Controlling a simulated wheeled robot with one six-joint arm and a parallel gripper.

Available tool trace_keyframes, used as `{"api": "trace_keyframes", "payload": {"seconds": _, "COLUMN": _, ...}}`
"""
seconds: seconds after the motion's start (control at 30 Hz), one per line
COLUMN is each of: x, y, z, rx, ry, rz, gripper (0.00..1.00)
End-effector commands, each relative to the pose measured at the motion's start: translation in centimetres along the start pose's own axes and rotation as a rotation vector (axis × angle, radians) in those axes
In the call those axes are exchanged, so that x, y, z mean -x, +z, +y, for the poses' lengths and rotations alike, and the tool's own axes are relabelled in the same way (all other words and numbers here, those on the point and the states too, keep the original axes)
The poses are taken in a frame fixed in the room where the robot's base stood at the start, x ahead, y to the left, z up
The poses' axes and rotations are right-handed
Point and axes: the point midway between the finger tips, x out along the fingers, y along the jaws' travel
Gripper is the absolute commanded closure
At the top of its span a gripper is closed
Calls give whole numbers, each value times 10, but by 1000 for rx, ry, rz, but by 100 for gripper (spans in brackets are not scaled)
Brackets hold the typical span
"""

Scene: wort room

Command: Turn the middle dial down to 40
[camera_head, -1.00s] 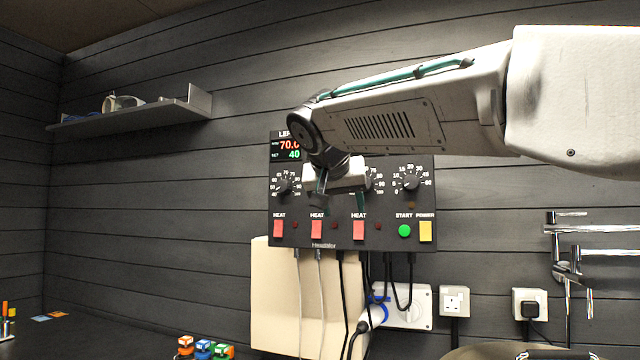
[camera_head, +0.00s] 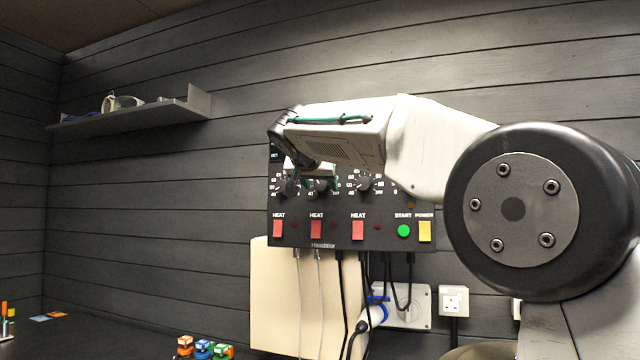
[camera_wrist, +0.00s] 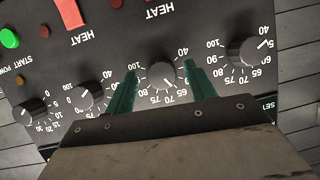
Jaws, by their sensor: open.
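The middle dial (camera_wrist: 162,75) is a black round knob with a white pointer, on a dark control panel. In the wrist view, which shows the panel upside down, its pointer aims at about 70 on the scale. In the head view the dial (camera_head: 320,187) is partly covered by my gripper. My gripper (camera_wrist: 160,72) is open, with one green finger on each side of this dial. I cannot tell whether the fingers touch it. The panel's display is mostly hidden behind my arm in the head view.
Another dial (camera_wrist: 90,96) is on the other side. Below the dials are red heat switches (camera_head: 316,229), a green start button (camera_head: 404,230) and a yellow power switch (camera_head: 425,231). Cables hang under the panel.

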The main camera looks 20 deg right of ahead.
Motion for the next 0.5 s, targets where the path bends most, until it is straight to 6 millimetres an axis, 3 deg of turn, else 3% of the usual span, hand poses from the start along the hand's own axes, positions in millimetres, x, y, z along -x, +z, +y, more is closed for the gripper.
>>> {"api": "trace_keyframes", "payload": {"seconds": 0.23, "x": 0, "y": 0, "z": 0, "rx": 0, "ry": -1, "rz": 0, "gripper": 45}}
{"api": "trace_keyframes", "payload": {"seconds": 0.4, "x": 0, "y": 0, "z": 0, "rx": 0, "ry": -1, "rz": 0, "gripper": 90}}
{"api": "trace_keyframes", "payload": {"seconds": 0.5, "x": -1, "y": -1, "z": 2, "rx": 0, "ry": -1, "rz": 0, "gripper": 90}}
